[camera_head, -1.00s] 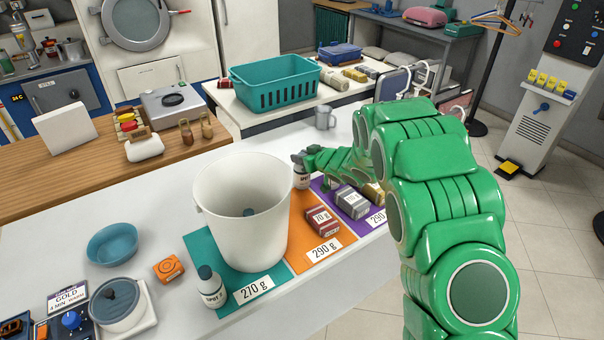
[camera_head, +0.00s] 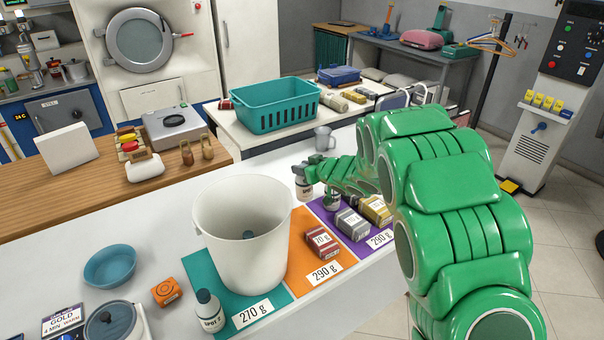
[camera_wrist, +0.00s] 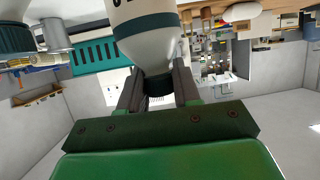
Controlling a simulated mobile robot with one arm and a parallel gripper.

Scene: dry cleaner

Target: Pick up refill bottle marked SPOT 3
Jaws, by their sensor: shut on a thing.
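My gripper (camera_head: 313,167) is shut on a white refill bottle (camera_head: 303,188) behind and right of the white bucket. In the wrist view my gripper (camera_wrist: 158,90) grips the dark neck or cap of this bottle (camera_wrist: 148,32), which has a dark green band. Its label is mostly cut off there and its number is too small to read in the head view. A second bottle (camera_head: 332,201) with a dark green cap stands close by at the purple mat. A third bottle (camera_head: 209,312), marked SPOT with an unclear number, stands on the teal mat in front.
The white bucket (camera_head: 241,225) stands on the counter near the teal mat. Red (camera_head: 321,242), grey (camera_head: 352,224) and gold (camera_head: 376,210) packs lie on the orange and purple mats. A grey mug (camera_head: 324,139) stands behind the held bottle. A teal basket (camera_head: 273,105) is farther back.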

